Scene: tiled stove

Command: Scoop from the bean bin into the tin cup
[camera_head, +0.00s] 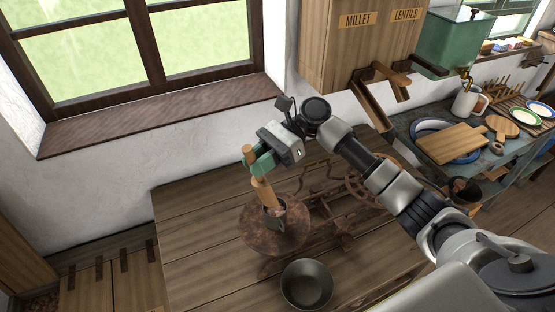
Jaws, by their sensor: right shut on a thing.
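My right gripper (262,163) has green fingers shut on a wooden handle (263,193), probably the scoop's. The handle tilts down to a small grey metal piece (275,208) over a round brown plate (258,239). I cannot tell whether this piece is the scoop's bowl or the tin cup. No beans can be made out. A wooden bin cabinet (345,52) on the wall has labels reading MILLET and LENTILS; no bean label shows. My left gripper is not in view.
A dark metal bowl (306,284) stands on the plank table (200,230) in front of the plate. A wooden chute (372,104) hangs below the cabinet. The table's left part is clear.

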